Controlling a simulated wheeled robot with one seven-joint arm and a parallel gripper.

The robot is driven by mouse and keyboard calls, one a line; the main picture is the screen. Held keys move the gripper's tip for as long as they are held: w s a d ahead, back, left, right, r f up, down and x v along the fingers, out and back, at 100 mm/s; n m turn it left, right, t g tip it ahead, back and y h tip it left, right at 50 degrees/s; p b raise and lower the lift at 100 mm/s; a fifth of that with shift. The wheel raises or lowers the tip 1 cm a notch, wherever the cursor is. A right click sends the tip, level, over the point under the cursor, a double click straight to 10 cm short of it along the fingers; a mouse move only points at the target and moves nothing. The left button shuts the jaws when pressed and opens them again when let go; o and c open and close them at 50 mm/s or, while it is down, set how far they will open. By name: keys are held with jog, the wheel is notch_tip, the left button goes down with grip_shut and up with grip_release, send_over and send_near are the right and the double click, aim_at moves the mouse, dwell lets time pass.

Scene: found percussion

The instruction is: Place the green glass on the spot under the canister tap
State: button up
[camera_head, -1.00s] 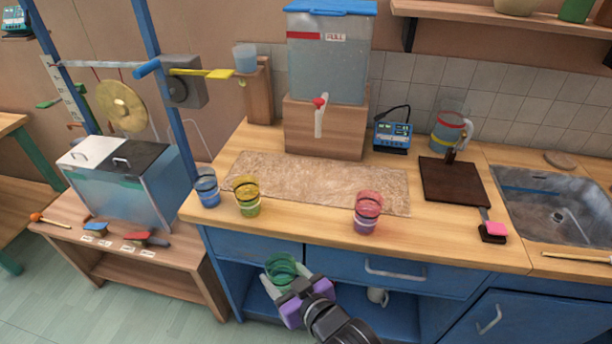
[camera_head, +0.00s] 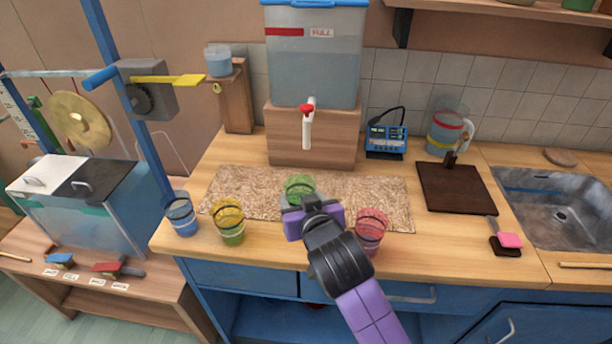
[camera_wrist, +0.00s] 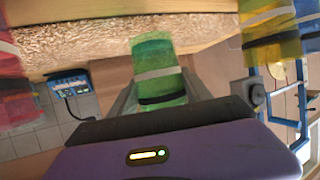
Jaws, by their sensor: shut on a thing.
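The green glass (camera_head: 299,186) is held by my gripper (camera_head: 304,203) over the front part of the speckled mat (camera_head: 255,187) in the head view. In the wrist view the green glass (camera_wrist: 158,70) stands between the fingers, with a white and a black band around it. I cannot tell whether its base touches the mat. The canister (camera_head: 313,65) sits on a wooden block at the back of the counter. Its white tap with a red handle (camera_head: 307,120) points down over the mat, behind the glass. My gripper hides the lower part of the glass.
A yellow glass (camera_head: 229,222) and a blue glass (camera_head: 181,214) stand left of my gripper. A red glass (camera_head: 370,232) stands close on its right. A blue meter (camera_head: 386,138), a dark board (camera_head: 456,188) and the sink (camera_head: 560,215) lie further right.

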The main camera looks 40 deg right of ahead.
jog(key=shift+w+d+f+p, duration=0.25)
jog(key=shift+w+d+f, duration=0.35)
jog(key=shift+w+d, duration=0.8)
jog(key=shift+w+d+f+p, duration=0.2)
jog(key=shift+w+d+f, duration=0.35)
jog(key=shift+w+d, duration=0.85)
jog(key=shift+w+d+f+p, duration=0.25)
jog(key=shift+w+d+f, duration=0.5)
jog(key=shift+d, duration=1.15)
jog(key=shift+w, duration=0.1)
jog(key=o, duration=1.6)
